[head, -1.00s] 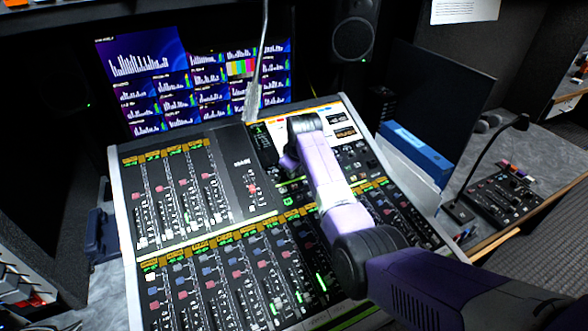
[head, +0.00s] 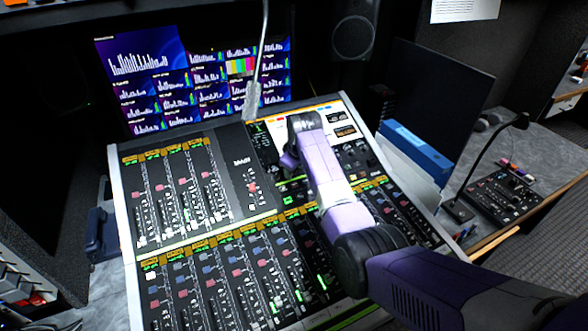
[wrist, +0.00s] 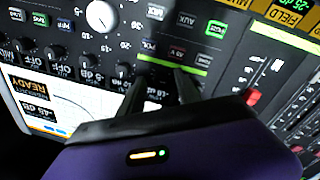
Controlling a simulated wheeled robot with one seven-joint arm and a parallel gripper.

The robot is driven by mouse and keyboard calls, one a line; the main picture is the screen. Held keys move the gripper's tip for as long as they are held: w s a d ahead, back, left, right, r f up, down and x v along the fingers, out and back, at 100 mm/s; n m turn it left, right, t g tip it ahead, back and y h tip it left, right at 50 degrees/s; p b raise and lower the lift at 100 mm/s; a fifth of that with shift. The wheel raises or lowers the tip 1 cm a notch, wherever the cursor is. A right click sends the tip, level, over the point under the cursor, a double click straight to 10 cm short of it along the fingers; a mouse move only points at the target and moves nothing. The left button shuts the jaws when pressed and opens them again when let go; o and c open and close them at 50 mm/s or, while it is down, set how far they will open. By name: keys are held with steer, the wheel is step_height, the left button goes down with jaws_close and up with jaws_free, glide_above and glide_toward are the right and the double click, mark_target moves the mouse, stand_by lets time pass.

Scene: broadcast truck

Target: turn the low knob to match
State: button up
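The mixing console (head: 240,180) fills the middle of the head view, with my arm reaching over its upper right part. In the wrist view, my gripper (wrist: 168,78) has two dark fingers pointing at the panel, with a narrow gap between them. They stand at the end of a row of small dark knobs with pale rims, the nearest being this small knob (wrist: 122,71). Printed labels beside the row are upside down. Any knob between the fingers is hidden, and I cannot tell whether they touch one. A larger pale knob (wrist: 102,16) sits at the top.
A lit green button (wrist: 215,29) and a red fader cap (wrist: 253,97) are right of the fingers. A white display (wrist: 75,105) lies at the left. In the head view, a lamp on a thin stem (head: 254,95) rises behind the console, and a blue binder (head: 415,150) lies right.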

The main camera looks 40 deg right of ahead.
steer(key=v, duration=0.7)
steer(key=shift+s+r+b, duration=0.2)
steer(key=shift+r+b, duration=0.05)
steer(key=shift+b, duration=0.05)
steer(key=w+d+r+m+t+h, duration=0.2)
steer(key=w+r+t, duration=0.25)
steer(key=r, duration=0.25)
steer(key=s+a+f+m+t, duration=0.1)
steer(key=s+a+f+t, duration=0.25)
steer(key=s+a, duration=0.55)
steer(key=s+a+f+t, duration=0.2)
steer(key=s+a+t, duration=0.2)
steer(key=s+a, duration=0.45)
steer(key=s+a+y, duration=0.1)
steer(key=s+a, duration=0.2)
steer(key=s, duration=0.8)
steer(key=s+a+g+y+b, duration=0.1)
steer(key=s+a, duration=0.3)
steer(key=s, duration=0.8)
steer(key=s+a+n+y, duration=0.1)
steer(key=s+a, duration=0.3)
steer(key=s, duration=0.7)
steer(key=shift+s+g+y, duration=0.3)
steer(key=shift+s+y, duration=0.1)
steer(key=shift+y, duration=0.3)
